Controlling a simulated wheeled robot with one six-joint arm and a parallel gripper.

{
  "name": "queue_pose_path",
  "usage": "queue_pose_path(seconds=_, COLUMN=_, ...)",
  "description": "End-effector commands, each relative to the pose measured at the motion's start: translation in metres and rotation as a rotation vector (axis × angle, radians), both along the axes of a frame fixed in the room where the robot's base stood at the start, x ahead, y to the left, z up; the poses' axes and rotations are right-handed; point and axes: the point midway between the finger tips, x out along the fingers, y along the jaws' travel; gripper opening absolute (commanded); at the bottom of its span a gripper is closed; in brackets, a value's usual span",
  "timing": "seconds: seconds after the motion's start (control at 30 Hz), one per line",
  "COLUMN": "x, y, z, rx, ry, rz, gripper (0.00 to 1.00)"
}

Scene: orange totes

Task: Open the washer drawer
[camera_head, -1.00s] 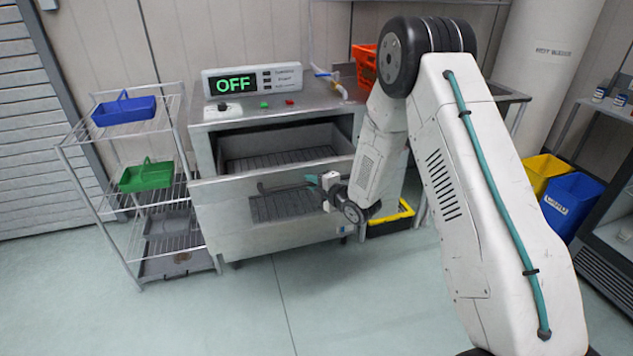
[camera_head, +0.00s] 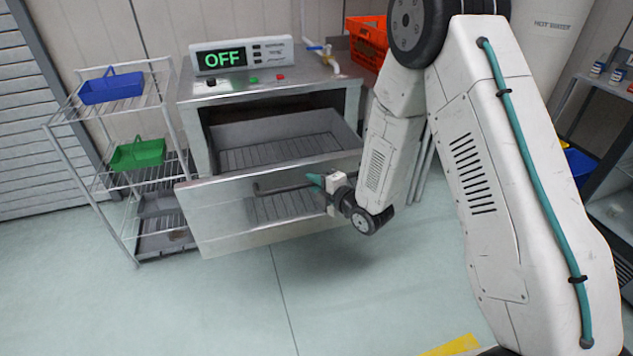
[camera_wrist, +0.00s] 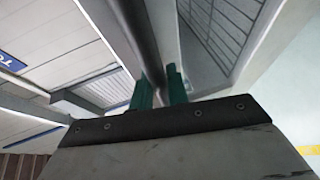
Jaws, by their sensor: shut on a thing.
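The washer (camera_head: 186,105) is a grey metal machine with a display reading OFF on top. Its drawer (camera_head: 215,225) is pulled out towards me, and its empty interior shows behind the front panel. A dark bar handle (camera_head: 285,186) runs across the drawer front. My gripper (camera_head: 318,182) is at the right end of the handle, with its teal fingers shut on it. In the wrist view, the teal fingers (camera_wrist: 160,88) sit on both sides of the handle bar (camera_wrist: 138,35). The fingertips' exact contact is partly hidden.
A wire rack (camera_head: 120,185) with a blue basket (camera_head: 111,86) and a green basket (camera_head: 138,154) stands close to the washer's left. An orange crate (camera_head: 368,42) is behind the washer at right. The floor (camera_head: 240,310) in front of the drawer is clear.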

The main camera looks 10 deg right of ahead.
Motion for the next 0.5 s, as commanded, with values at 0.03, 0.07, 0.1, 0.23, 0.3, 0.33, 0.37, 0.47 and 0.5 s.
queue_pose_path(seconds=0.03, x=0.0003, y=-0.0014, z=-0.0007, rx=-0.001, ry=0.002, rz=-0.004, gripper=0.0)
queue_pose_path(seconds=0.07, x=0.0004, y=-0.0013, z=-0.0008, rx=-0.001, ry=0.002, rz=-0.004, gripper=0.22)
queue_pose_path(seconds=0.1, x=0.0004, y=-0.0013, z=-0.0007, rx=-0.001, ry=0.002, rz=-0.004, gripper=0.33)
queue_pose_path(seconds=0.23, x=0.0004, y=-0.0009, z=-0.0005, rx=0.0, ry=0.001, rz=-0.002, gripper=0.38)
queue_pose_path(seconds=0.3, x=0.0005, y=-0.0009, z=-0.0003, rx=0.0, ry=0.001, rz=-0.002, gripper=0.38)
queue_pose_path(seconds=0.33, x=0.0005, y=-0.0009, z=-0.0003, rx=0.0, ry=0.0, rz=-0.002, gripper=0.38)
queue_pose_path(seconds=0.37, x=0.0005, y=-0.001, z=-0.0002, rx=0.0, ry=0.0, rz=-0.002, gripper=0.38)
queue_pose_path(seconds=0.47, x=-0.002, y=-0.0034, z=0.0006, rx=0.0, ry=0.0, rz=-0.003, gripper=0.38)
queue_pose_path(seconds=0.5, x=-0.0048, y=-0.0057, z=0.0013, rx=0.0, ry=0.0, rz=-0.004, gripper=0.38)
